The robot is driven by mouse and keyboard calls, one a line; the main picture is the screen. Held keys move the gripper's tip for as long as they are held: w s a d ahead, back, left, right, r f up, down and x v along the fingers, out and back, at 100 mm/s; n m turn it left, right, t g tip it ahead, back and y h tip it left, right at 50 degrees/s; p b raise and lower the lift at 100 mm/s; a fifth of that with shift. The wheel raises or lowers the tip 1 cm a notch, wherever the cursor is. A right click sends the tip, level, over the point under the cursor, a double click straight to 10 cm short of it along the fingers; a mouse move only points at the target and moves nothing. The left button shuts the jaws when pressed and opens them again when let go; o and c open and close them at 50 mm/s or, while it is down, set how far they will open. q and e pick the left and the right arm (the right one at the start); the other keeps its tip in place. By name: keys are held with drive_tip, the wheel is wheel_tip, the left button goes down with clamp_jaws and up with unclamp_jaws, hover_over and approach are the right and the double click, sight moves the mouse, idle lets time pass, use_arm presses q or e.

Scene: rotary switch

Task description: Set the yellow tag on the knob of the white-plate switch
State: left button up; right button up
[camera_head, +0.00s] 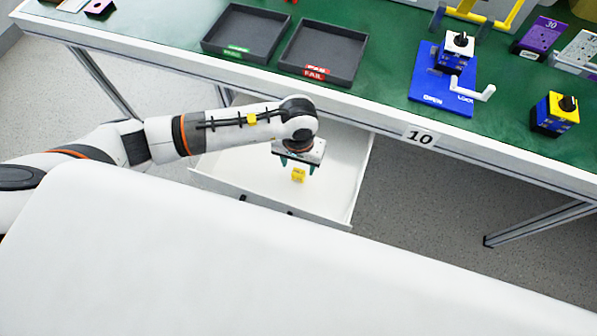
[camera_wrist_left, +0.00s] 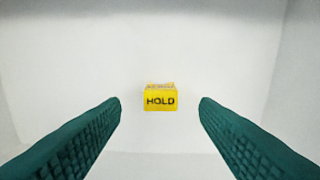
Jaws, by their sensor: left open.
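The yellow tag (camera_head: 298,175) lies in the open white drawer (camera_head: 340,178) under the table. In the left wrist view the tag (camera_wrist_left: 160,99) reads HOLD and sits centred between the fingers. My left gripper (camera_head: 298,168) is open and points down above the tag, with its green fingertips either side and apart from it. The white-plate switch (camera_head: 460,43) has a black knob on top of a blue box and stands on a blue base (camera_head: 425,88) on the table. A yellow-plate switch (camera_head: 556,112) stands to its right. My right gripper is not in view.
Two dark trays, one with a green label (camera_head: 245,33) and one marked FAIL (camera_head: 322,50), stand on the green table. A white handle (camera_head: 486,93) sticks out of the blue base. A purple block (camera_head: 540,35) stands behind right. The table's front edge (camera_head: 420,137) overhangs the drawer.

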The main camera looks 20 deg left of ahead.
sight(298, 172)
use_arm(q)
wheel_tip(298, 172, down, 5)
drive_tip(key=shift+f, duration=0.2)
drive_tip(key=c, duration=1)
